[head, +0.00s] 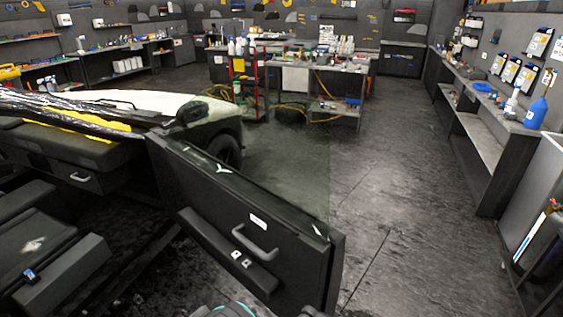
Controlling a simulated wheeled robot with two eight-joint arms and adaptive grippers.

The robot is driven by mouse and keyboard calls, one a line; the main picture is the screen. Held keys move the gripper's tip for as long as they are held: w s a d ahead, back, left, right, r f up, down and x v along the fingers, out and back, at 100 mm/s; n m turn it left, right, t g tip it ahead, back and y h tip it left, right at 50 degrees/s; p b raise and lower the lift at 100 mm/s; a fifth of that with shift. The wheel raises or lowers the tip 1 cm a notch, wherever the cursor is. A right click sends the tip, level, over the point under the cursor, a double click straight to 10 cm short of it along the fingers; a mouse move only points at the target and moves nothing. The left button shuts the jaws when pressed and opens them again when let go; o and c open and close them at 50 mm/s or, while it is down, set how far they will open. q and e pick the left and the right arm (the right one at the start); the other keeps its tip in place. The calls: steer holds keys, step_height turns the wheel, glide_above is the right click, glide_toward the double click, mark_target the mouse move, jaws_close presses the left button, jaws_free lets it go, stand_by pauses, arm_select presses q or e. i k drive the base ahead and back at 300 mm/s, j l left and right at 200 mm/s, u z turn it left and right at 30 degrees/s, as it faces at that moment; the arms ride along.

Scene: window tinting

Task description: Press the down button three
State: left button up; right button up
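A dark car door (300,262) stands open in the lower middle of the head view. Its inner side faces me, with a grey pull handle (255,243) and an armrest (215,240) below it. Two small light-marked buttons sit on the armrest, an upper left button (236,255) and a lower right button (246,264). Their markings are too small to tell which is down. At the bottom edge a grey rounded part with a teal ring shows, likely a piece of my arm. No gripper fingers are in view, and nothing touches the buttons.
The car's dark interior (60,262) fills the lower left, its pale hood (150,103) behind. Bare dark floor (400,220) lies right of the door. A long bench (475,125) with a blue jug (536,113) runs along the right wall. A cluttered workbench (335,68) stands behind.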

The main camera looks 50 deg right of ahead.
mark_target(246, 263)
steer(key=z, duration=1.35)
